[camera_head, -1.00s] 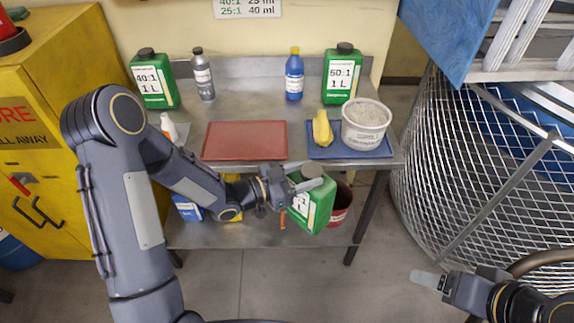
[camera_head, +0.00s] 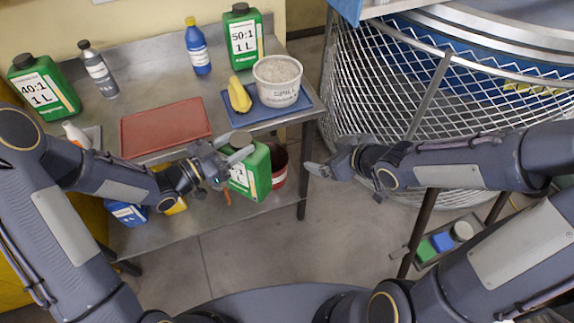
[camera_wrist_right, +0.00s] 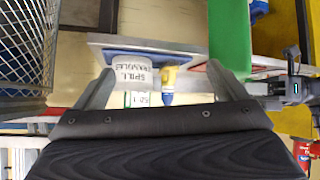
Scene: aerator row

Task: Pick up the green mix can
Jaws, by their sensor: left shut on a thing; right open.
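A green mix can (camera_head: 256,172) with a white label is held by my left gripper (camera_head: 232,158), in front of the steel bench and just below its top. My left gripper is shut on the upper part of the can, which hides part of it. My right gripper (camera_head: 322,168) is open and empty, a short gap to the right of the can, its fingers pointing left towards it. In the right wrist view the can's green side (camera_wrist_right: 232,42) shows at upper right, beyond the spread fingers. Two other green cans, 40:1 (camera_head: 44,88) and 50:1 (camera_head: 243,36), stand upright on the bench.
The bench holds a red mat (camera_head: 165,130), a blue tray (camera_head: 238,116) with a white spill tub (camera_head: 277,82) and a yellow item (camera_head: 239,96), and bottles. A dark red bucket (camera_head: 280,166) is behind the held can. A wire-mesh drum (camera_head: 400,100) stands at right.

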